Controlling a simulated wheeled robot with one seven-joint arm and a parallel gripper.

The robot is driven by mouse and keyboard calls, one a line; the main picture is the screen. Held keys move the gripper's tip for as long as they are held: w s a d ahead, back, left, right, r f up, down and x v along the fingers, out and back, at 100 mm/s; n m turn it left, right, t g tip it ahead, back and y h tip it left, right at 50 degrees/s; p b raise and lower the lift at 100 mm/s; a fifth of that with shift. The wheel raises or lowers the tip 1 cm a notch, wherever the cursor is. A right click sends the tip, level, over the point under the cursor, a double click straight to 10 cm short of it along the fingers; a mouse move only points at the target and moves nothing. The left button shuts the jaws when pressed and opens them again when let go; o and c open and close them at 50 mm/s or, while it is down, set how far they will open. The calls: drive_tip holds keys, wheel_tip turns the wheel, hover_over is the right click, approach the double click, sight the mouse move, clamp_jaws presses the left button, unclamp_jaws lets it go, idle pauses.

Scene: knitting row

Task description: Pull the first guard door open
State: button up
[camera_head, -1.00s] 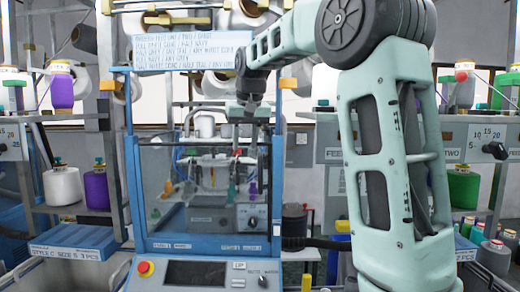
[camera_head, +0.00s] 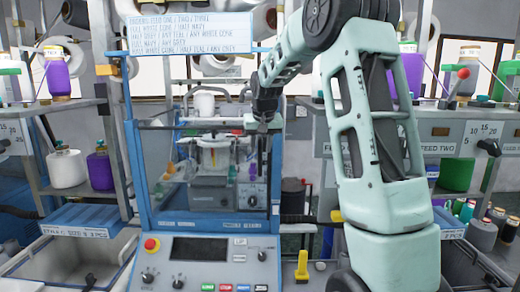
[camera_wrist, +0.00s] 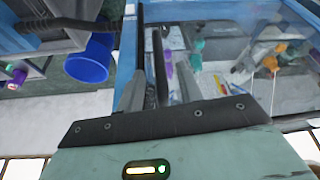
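The blue-framed machine stands in the middle of the head view. Its clear guard door (camera_head: 157,180) covers the front and looks closed, with yarn guides and small coloured parts behind it. The door's clear panel also shows in the wrist view (camera_wrist: 232,65). My gripper (camera_head: 262,150) points down at the door's upper right side. In the wrist view a dark upright bar, apparently the door handle (camera_wrist: 160,65), stands between the grey fingers (camera_wrist: 150,90). Whether the fingers press on it I cannot tell. My arm comes in from the right and hides part of the right side.
A control panel (camera_head: 205,262) with a red button sits below the door. Shelves with yarn cones stand at left (camera_head: 72,108) and right. A grey crate (camera_head: 80,262) is at lower left. A blue bin (camera_wrist: 88,60) shows in the wrist view.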

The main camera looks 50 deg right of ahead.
sight(260, 151)
drive_tip(key=shift+p+x, duration=0.5)
drive_tip(key=shift+x, duration=1.45)
clamp_jaws()
drive_tip(key=shift+a, duration=0.1)
